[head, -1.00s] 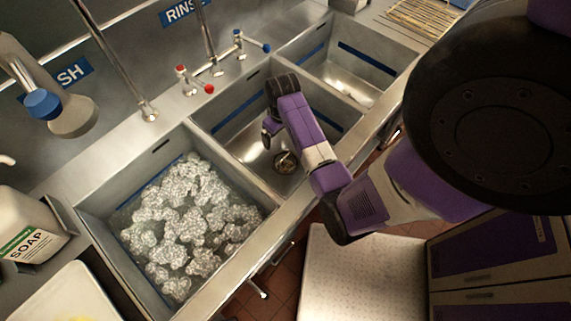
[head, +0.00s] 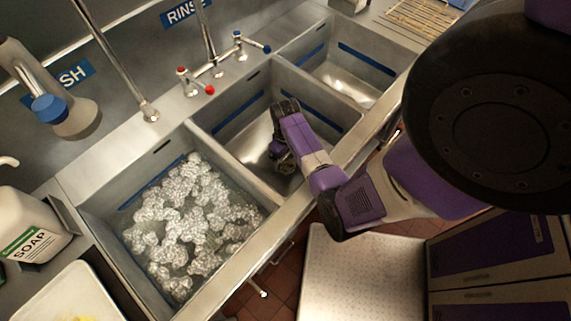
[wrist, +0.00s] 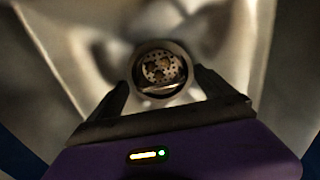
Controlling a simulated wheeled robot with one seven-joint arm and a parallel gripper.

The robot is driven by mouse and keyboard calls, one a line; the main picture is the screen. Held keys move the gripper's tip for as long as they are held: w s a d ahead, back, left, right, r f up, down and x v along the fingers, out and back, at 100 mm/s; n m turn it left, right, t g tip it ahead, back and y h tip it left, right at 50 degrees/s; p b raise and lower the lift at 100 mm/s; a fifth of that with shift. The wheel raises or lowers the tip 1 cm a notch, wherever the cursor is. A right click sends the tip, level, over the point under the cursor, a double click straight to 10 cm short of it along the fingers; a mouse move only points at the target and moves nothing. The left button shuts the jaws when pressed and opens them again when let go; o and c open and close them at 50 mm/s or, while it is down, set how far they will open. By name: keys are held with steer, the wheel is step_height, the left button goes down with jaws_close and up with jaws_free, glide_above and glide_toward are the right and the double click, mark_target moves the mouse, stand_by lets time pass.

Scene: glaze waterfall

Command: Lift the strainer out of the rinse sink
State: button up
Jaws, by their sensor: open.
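The strainer (wrist: 163,68), a round metal basket with holes, sits at the drain in the bottom of the rinse sink (head: 240,146), the middle basin. In the wrist view it lies between and just beyond the fingertips of my gripper (wrist: 161,82). The two dark fingers are spread to either side of it, and I cannot tell whether they touch it. In the head view my gripper (head: 280,152) is down inside the rinse sink and hides most or all of the strainer.
The left wash basin (head: 100,215) is full of foam. The right basin (head: 345,88) looks empty. Dividing walls and the front rim surround my arm. Taps (head: 216,70) stand behind the rinse sink. A soap jug (head: 25,225) stands at far left.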

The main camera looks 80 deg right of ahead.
steer(key=shift+c, duration=0.2)
steer(key=c, duration=1.8)
steer(key=shift+c, duration=0.6)
steer(key=shift+r, duration=0.15)
